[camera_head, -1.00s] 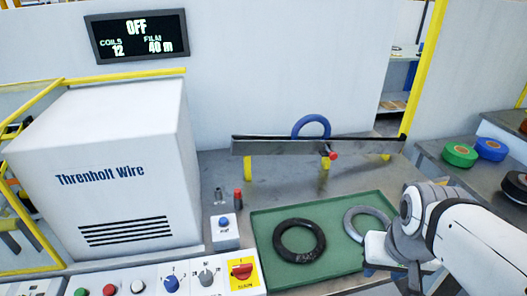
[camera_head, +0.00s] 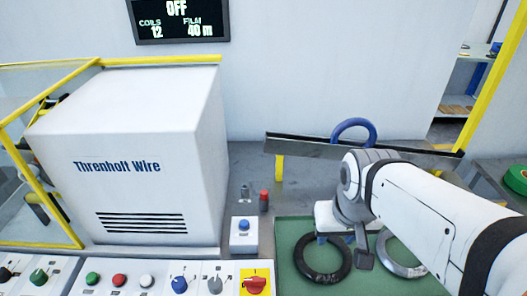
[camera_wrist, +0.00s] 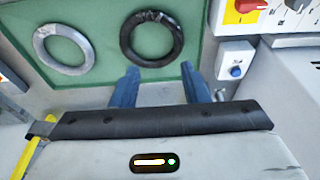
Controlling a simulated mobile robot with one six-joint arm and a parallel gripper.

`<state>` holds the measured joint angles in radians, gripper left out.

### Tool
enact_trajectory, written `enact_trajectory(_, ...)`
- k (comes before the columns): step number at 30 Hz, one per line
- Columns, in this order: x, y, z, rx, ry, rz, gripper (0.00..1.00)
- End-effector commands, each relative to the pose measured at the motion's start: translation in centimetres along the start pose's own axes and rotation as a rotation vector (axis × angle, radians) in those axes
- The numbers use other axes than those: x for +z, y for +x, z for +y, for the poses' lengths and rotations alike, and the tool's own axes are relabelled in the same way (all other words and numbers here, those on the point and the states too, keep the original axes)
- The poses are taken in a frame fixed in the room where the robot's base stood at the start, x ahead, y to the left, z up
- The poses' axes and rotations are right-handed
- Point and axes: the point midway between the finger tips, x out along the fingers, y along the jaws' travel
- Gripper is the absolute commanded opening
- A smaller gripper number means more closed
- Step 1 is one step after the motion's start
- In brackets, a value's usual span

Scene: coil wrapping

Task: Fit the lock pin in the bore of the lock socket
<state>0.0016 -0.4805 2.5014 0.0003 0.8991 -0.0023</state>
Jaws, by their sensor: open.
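A small red-topped upright piece (camera_head: 264,200), which looks like the lock pin, stands on the grey bench right of the white machine. Just left of it stands a short grey metal piece (camera_head: 245,192); I cannot tell whether it is the lock socket, and no bore can be made out. My gripper (camera_wrist: 160,68) is open and empty, its two blue fingers apart in the wrist view. In the head view it hangs over the green tray's back edge, right of the red piece and apart from it.
The green tray (camera_head: 290,267) holds a black coil (camera_head: 303,268) and a grey coil (camera_head: 390,265). A blue-button box (camera_head: 244,234) stands left of it. A rail (camera_head: 310,145) with a blue ring (camera_head: 367,126) runs behind. The machine (camera_head: 130,150) bounds the left.

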Motion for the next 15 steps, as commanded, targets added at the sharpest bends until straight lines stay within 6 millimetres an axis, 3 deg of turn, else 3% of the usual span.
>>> enact_trajectory(3, 0.0, 1.1, -0.7, -0.042, 0.065, -0.017, 0.49)
enact_trajectory(7, -0.4, 4.0, -4.6, -0.173, 0.284, -0.075, 0.49)
enact_trajectory(11, -2.1, 7.4, -7.8, -0.369, 0.644, -0.169, 0.49)
enact_trajectory(15, -5.5, 10.5, -10.4, -0.582, 1.072, -0.291, 0.49)
